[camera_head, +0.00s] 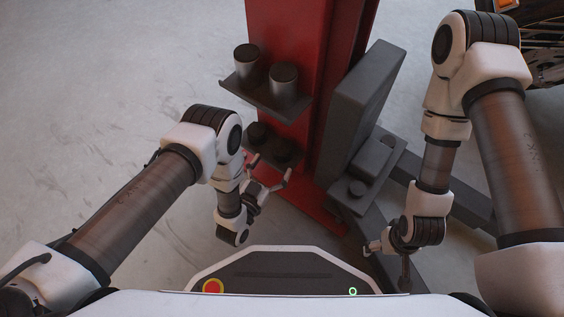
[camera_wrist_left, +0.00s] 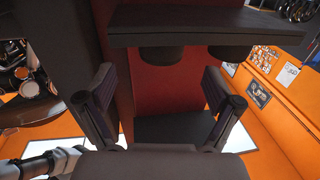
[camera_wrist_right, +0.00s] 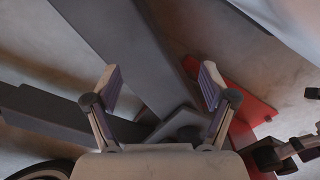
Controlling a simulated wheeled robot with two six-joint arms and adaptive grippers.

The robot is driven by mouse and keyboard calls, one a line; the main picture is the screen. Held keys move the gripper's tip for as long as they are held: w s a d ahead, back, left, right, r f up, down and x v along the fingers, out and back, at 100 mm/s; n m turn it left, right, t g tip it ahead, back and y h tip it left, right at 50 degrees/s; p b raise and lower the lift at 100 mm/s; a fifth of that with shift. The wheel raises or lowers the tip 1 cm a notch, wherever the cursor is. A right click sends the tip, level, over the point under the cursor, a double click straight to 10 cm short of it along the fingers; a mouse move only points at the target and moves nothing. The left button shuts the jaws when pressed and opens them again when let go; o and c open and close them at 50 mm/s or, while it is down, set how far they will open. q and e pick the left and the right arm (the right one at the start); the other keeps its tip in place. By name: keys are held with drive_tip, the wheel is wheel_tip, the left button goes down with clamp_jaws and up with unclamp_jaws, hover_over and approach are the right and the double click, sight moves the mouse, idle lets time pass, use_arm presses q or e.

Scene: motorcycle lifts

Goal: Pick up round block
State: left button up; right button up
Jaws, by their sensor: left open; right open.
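Two dark grey round blocks, one at the left (camera_head: 247,62) and one at the right (camera_head: 284,78), stand upright on an upper shelf (camera_head: 243,92) of the red post. Two lower dark round blocks, (camera_head: 257,132) and (camera_head: 281,151), sit on a lower shelf. My left gripper (camera_head: 269,169) is open and empty close to the lower blocks; contact cannot be told. In the left wrist view its fingers (camera_wrist_left: 160,82) are apart, below a dark shelf (camera_wrist_left: 205,38) with two round ends under it. My right gripper (camera_head: 385,258) is open and empty, low at the right.
The red post (camera_head: 290,40) and a dark grey lift part (camera_head: 360,95) stand ahead. Dark beams (camera_head: 455,200) run along the floor at the right. A motorcycle (camera_head: 545,60) is partly in view at the upper right. Floor at the left (camera_head: 90,110) is clear.

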sight(283, 146)
use_arm(q)
drive_tip(key=b+x, duration=0.4)
drive_tip(key=x, duration=0.2)
drive_tip(key=shift+w+d+f, duration=0.1)
drive_tip(key=shift+w, duration=0.2)
use_arm(e)
wheel_tip(283, 146, down, 4)
drive_tip(key=shift+f, duration=0.1)
use_arm(q)
drive_tip(key=shift+w+d, duration=0.15)
drive_tip(key=shift+w, duration=0.15)
drive_tip(key=shift+r, duration=0.2)
drive_tip(key=c, duration=1.3)
